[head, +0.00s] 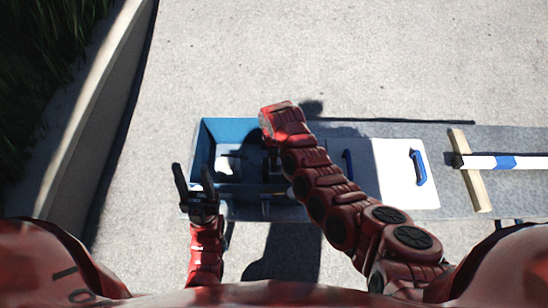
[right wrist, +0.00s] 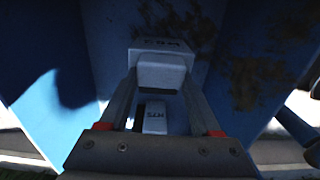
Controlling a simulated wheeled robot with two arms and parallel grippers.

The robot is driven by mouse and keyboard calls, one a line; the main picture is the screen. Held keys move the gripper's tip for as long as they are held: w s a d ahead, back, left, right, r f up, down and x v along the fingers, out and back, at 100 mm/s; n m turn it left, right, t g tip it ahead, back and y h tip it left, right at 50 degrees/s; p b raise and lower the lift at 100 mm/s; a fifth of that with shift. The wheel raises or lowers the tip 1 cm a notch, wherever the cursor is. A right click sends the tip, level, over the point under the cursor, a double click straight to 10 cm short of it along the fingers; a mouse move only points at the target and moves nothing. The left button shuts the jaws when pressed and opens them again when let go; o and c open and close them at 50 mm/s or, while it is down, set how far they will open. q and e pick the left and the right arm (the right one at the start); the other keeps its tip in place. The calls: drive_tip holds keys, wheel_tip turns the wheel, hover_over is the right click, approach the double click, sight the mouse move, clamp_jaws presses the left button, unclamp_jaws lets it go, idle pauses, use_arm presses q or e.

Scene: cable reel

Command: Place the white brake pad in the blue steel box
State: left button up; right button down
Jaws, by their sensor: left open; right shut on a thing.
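The blue steel box (head: 228,128) stands open at the left end of the grey bench. My right arm reaches over it from the right; its gripper is mostly hidden in the head view. In the right wrist view my right gripper (right wrist: 160,78) is shut on a white block with dark lettering (right wrist: 160,48), seemingly the white brake pad. Blue walls surround it, so it is at or inside the box; whether the block touches the floor I cannot tell. A second white lettered piece (right wrist: 155,117) shows between the fingers. My left gripper (head: 192,172) is open and empty beside the box's left front corner.
Right of the box is a white panel (head: 405,190) with blue handles (head: 418,167). Further right, a wooden bar (head: 468,170) and a white-and-blue rod (head: 505,162) lie on the bench (head: 450,206). A low wall (head: 85,110) runs at the left. The pavement behind is clear.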

drive_tip(key=shift+c, duration=0.4)
unclamp_jaws()
